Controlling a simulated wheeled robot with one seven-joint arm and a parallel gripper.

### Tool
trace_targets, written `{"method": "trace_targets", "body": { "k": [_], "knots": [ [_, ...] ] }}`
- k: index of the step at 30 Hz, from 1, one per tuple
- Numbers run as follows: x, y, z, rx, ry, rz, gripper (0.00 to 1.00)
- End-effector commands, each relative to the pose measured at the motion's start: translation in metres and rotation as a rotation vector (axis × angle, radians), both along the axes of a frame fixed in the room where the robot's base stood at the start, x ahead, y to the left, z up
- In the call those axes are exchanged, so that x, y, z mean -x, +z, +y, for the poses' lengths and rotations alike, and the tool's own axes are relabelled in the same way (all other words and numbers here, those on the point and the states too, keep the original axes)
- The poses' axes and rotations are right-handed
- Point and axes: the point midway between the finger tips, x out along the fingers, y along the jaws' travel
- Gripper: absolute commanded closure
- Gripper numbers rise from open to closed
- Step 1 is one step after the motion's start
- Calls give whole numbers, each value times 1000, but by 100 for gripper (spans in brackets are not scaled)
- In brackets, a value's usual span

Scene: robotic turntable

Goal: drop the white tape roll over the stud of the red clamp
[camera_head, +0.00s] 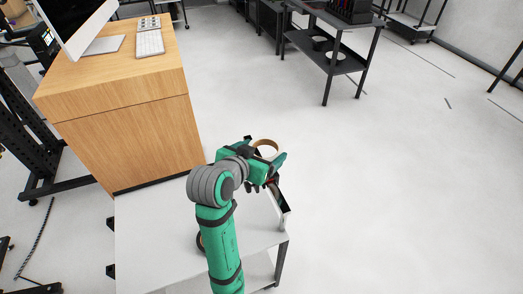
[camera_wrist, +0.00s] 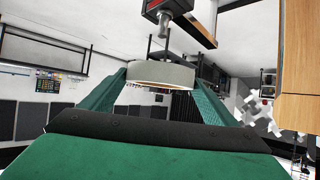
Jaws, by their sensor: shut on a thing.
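The white tape roll (camera_wrist: 160,74) is held between the two green fingers of my gripper (camera_wrist: 160,80); its tan inner side shows below its pale rim. In the head view the roll (camera_head: 265,144) shows as a ring at my gripper (camera_head: 267,156), by the side table's far right corner. In the wrist view the clamp (camera_wrist: 153,6), dark with red, is at the top edge, with a metal stud (camera_wrist: 163,24) pointing down the picture toward the roll. A gap shows between stud and roll there. In the head view my gripper mostly hides the clamp.
The white side table (camera_head: 155,235) is mostly bare. A dark round thing (camera_head: 200,241) is partly hidden behind my arm. A wooden desk (camera_head: 130,125) with a monitor and keyboard (camera_head: 149,40) adjoins it. Open floor lies right; a dark shelf cart (camera_head: 330,50) stands farther back.

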Motion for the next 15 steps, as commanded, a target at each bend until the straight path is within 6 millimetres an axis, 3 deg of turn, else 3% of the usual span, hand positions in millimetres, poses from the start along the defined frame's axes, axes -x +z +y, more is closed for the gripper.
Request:
{"method": "trace_targets", "body": {
  "k": [15],
  "knots": [
    [0,-35,1,1,2,2,43]
  ]
}}
